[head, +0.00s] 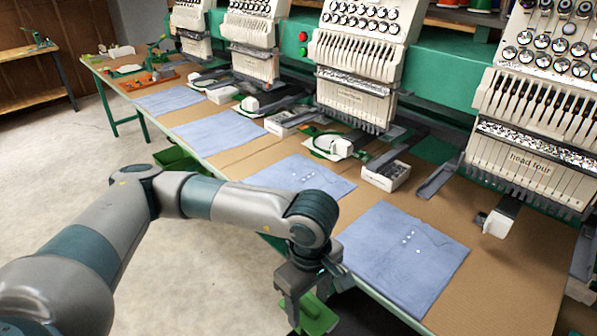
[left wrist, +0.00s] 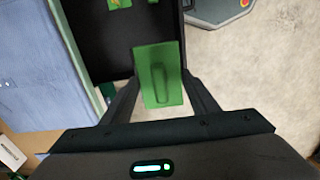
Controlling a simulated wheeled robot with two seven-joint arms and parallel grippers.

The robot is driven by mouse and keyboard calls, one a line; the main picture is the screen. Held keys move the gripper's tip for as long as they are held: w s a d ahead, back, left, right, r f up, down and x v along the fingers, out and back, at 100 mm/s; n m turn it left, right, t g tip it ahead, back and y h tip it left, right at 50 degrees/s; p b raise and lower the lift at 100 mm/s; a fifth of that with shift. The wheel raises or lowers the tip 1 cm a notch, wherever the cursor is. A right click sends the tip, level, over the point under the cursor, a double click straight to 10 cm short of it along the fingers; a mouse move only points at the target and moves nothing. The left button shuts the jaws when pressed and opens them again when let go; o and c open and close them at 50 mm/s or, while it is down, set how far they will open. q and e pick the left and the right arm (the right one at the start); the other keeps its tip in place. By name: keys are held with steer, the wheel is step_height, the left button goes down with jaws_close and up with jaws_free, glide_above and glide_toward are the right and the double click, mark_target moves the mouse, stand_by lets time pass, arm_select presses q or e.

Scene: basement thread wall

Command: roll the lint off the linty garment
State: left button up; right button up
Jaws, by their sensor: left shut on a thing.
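Several light blue garments lie flat on the brown table. The nearest garment (head: 395,265) has a few small white specks, and so does the garment behind it (head: 292,187); I cannot tell if these are lint. Two farther garments (head: 218,132) (head: 168,99) look plain. My left gripper (head: 312,312) hangs off the table's front edge, lower than the garments. It is shut on a green block (left wrist: 160,72) with an oval loop shape on its face, held over a dark tray. A lint roller cannot be made out for certain. My right gripper is out of view.
The dark tray (left wrist: 95,45) below holds other green pieces (left wrist: 118,4). Embroidery machine heads (head: 535,115) stand along the table's back, with white boxes (head: 386,175) and a green hoop (head: 332,146) before them. The floor at left is clear.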

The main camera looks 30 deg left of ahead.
arm_select(q)
steer(key=r+m, duration=0.1)
steer(key=m, duration=0.1)
steer(key=w+a+m, duration=0.1)
steer(key=m, duration=0.1)
steer(key=a+r+m, duration=0.1)
steer(key=m, duration=0.2)
steer(key=shift+w+r, duration=0.2)
steer(key=shift+r, duration=0.1)
steer(key=m, duration=0.1)
steer(key=r+m, duration=0.1)
steer(key=m, duration=0.1)
steer(key=shift+w+a+r, duration=0.15)
steer(key=shift+w+a, duration=0.1)
steer(key=shift+a, duration=0.15)
steer(key=m, duration=0.2)
steer(key=a+r+m, duration=0.1)
steer(key=m, duration=0.1)
steer(key=shift+w+r, duration=0.15)
steer(key=shift+r, duration=0.05)
